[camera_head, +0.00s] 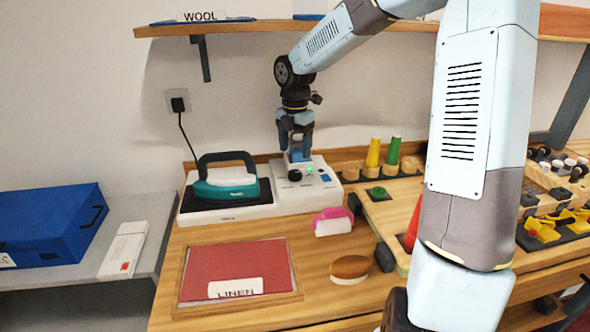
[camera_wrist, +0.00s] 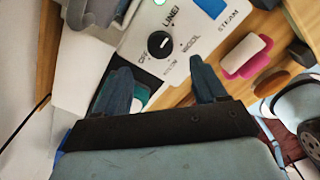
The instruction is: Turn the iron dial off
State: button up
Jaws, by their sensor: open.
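The iron dial (camera_wrist: 159,44) is a round black knob with a white mark, on a white panel. Labels LINEN and WOOL stand around it, with smaller partly readable ones. The mark seems to lie toward the upper right; its exact setting is hard to tell. In the head view the dial (camera_head: 294,175) sits on the white iron station (camera_head: 320,197), beside a lit green lamp (camera_head: 309,169). My gripper (camera_wrist: 159,67) is open and empty, its fingers pointing at the panel, apart from the dial. In the head view my gripper (camera_head: 299,157) hangs just above and behind the dial.
A teal iron (camera_head: 225,190) rests on the station's left pad. A pink-handled roller (camera_head: 333,222), a brown and white pad (camera_head: 350,269) and a framed red LINEN swatch (camera_head: 235,268) lie in front. Yellow (camera_head: 373,153) and green (camera_head: 393,151) spools stand to the right.

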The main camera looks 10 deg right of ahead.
aim_at(295, 172)
notch_tip(295, 172, down, 8)
jog(key=shift+r, duration=0.1)
dwell(0.4)
jog(key=c, duration=1.1)
jog(key=shift+o, duration=0.2)
